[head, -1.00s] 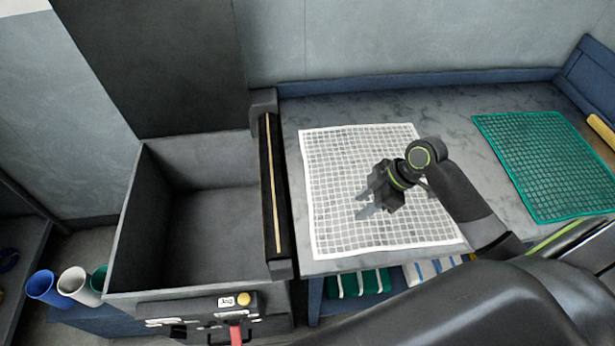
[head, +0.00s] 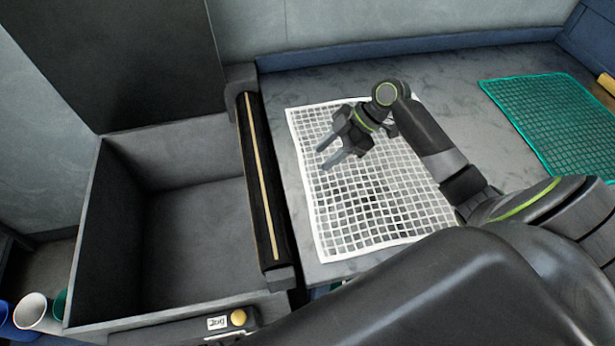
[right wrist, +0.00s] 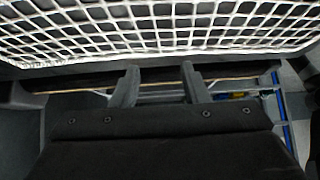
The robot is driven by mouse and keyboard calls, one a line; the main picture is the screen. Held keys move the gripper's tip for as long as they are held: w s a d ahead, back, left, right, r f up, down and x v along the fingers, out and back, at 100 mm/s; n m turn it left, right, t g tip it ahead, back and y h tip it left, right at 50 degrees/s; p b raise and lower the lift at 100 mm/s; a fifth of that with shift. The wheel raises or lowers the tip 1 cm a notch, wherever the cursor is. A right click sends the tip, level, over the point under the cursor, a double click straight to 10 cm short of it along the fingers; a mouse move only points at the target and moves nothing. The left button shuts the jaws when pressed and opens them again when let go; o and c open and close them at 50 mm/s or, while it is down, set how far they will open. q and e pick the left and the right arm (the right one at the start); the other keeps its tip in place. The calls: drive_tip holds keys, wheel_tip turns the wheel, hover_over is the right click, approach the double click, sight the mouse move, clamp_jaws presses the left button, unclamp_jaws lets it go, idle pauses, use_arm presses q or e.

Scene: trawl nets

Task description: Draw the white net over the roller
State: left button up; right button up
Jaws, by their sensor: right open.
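The white net (head: 365,208) lies spread flat on the grey marbled table, its left edge close beside the roller. The roller (head: 259,170) is a dark bar with a tan stripe, along the table's left edge and the bin's right side. My right gripper (head: 325,157) is open and empty over the net's left part, fingers pointing left toward the roller. In the right wrist view the net's white mesh (right wrist: 160,25) fills the top, with the two parted fingers (right wrist: 158,85) below it. My left gripper is not in view.
An empty dark bin (head: 195,235) opens left of the roller. A green net (head: 560,120) lies at the table's right. A control panel with a yellow button (head: 238,317) is at the bin's front. A white cup (head: 31,309) stands lower left.

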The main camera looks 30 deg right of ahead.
sight(306, 174)
drive_tip(key=b+x, duration=0.1)
drive_tip(key=x, duration=0.2)
drive_tip(key=shift+a+f+b, duration=0.1)
drive_tip(key=shift+f+b, duration=0.15)
drive_tip(key=shift+b, duration=0.1)
drive_tip(key=shift+a+f, duration=0.2)
drive_tip(key=shift+w+a+f, duration=0.1)
drive_tip(key=shift+a, duration=0.05)
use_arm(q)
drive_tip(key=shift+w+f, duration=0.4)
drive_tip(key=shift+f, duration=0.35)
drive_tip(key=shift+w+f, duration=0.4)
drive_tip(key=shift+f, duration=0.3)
use_arm(e)
clamp_jaws()
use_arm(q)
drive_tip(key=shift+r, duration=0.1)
